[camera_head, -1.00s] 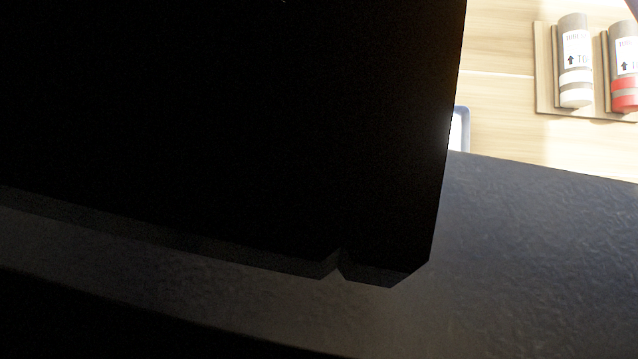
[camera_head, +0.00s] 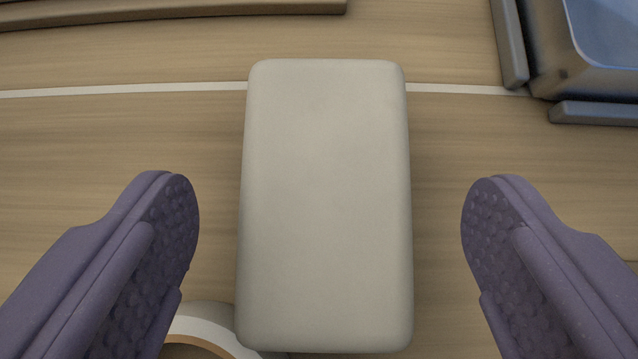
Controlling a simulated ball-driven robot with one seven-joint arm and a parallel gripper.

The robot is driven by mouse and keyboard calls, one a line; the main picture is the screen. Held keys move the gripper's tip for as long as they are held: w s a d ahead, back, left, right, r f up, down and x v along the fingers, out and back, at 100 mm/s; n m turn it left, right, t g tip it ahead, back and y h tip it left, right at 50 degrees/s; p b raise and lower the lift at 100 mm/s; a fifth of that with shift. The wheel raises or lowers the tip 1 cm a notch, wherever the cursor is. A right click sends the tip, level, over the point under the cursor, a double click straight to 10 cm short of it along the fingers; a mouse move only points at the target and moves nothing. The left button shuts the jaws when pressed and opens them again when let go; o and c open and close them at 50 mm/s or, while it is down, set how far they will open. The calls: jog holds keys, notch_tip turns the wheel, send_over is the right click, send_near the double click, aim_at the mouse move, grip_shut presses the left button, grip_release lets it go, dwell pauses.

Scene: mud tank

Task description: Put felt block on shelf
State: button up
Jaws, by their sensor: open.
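The felt block (camera_head: 325,200) is a pale grey, rounded rectangular block in the middle of the head camera view. It lies on or just above a light wooden surface; I cannot tell which. My gripper (camera_head: 330,215) is open, with one purple, dimpled finger on each side of the block. There is a clear gap between each finger and the block, and neither touches it. The shelf cannot be made out in this view.
A white roll with a tan inner ring (camera_head: 205,335) sits at the bottom, partly hidden by the block and close to the left finger. A wooden strip (camera_head: 170,12) runs along the top left. A white line crosses the wooden surface.

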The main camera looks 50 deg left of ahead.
aim_at(325, 239)
jog(key=x, duration=0.1)
jog(key=b+x, duration=0.1)
jog(key=x, duration=0.1)
jog(key=shift+s+d+f, duration=0.1)
jog(key=shift+s+f, duration=0.1)
jog(key=shift+f, duration=0.1)
jog(key=shift+w+a+f, duration=0.15)
jog(key=shift+w+a, duration=0.05)
jog(key=c, duration=1.1)
notch_tip(325, 239, up, 10)
jog(key=p, duration=0.4)
jog(key=shift+c, duration=0.2)
jog(key=shift+w+d, duration=0.1)
jog(key=shift+d, duration=0.05)
jog(key=w+d+m+t+h, duration=0.1)
jog(key=w+d+m+h, duration=0.2)
jog(key=d, duration=1.4)
jog(key=w+d+m+t+h, duration=0.1)
jog(key=w+d+m, duration=0.4)
jog(key=d, duration=1.2)
jog(key=shift+h, duration=0.9)
jog(key=shift+w+a, duration=0.1)
jog(key=shift+w, duration=0.05)
